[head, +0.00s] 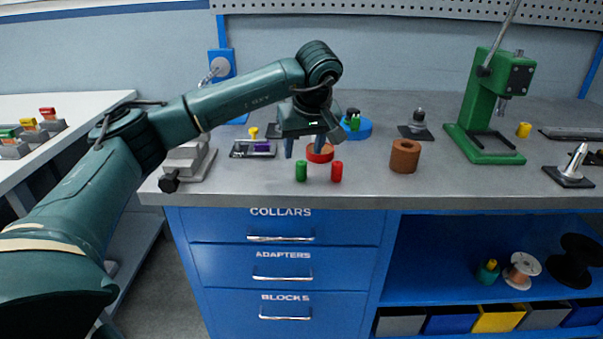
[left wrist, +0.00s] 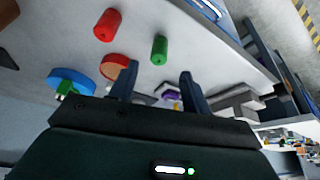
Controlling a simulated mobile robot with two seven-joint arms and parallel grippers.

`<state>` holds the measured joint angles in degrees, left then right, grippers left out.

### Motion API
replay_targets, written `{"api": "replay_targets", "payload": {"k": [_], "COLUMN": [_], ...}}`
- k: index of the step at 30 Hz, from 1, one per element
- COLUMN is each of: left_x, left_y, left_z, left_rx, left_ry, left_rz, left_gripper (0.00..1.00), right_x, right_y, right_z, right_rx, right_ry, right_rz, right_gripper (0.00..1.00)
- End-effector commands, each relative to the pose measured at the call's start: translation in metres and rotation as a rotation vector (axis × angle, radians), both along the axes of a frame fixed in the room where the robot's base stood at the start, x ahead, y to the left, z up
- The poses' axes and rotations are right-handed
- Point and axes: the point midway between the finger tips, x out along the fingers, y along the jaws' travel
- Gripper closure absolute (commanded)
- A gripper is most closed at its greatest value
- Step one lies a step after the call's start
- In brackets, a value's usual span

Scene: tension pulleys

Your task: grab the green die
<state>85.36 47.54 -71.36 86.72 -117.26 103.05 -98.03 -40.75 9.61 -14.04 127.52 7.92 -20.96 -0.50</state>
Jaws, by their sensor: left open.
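The green die (head: 301,171) looks like a small upright green cylinder near the front edge of the grey bench, left of a similar red cylinder (head: 337,171). My left gripper (head: 304,150) is open and empty, with its fingers pointing down, above and slightly behind the green die. In the left wrist view the green die (left wrist: 159,50) stands beyond the two spread fingertips (left wrist: 157,77), roughly in line with the gap between them and apart from both. The red cylinder (left wrist: 107,25) also shows there. My right gripper is in neither view.
A red disc (head: 320,153) lies just behind the cylinders. A brown cylinder (head: 405,156) stands to the right, and a blue round dish (head: 358,130) sits behind. A dark tray with a purple block (head: 262,145) is at left; a green press (head: 486,150) stands far right.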

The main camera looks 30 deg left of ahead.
Motion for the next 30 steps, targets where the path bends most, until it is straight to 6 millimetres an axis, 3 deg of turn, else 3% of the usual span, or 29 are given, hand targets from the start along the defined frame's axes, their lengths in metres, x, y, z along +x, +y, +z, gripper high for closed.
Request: {"api": "replay_targets", "payload": {"k": [18, 26, 30], "left_x": [0.018, 0.019, 0.019], "left_y": [0.019, 0.019, 0.019], "left_z": [-0.063, -0.065, -0.065], "left_rx": [-0.001, -0.001, -0.001], "left_ry": [0.0, -0.001, -0.001], "left_rz": [0.0, -0.001, -0.001], "left_gripper": [0.52, 0.52, 0.63], "right_x": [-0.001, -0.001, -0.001], "right_y": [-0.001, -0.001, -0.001], "right_z": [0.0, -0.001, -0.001], "right_rx": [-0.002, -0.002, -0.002], "right_ry": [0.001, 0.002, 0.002], "right_rz": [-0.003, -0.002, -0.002], "right_gripper": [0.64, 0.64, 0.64]}}
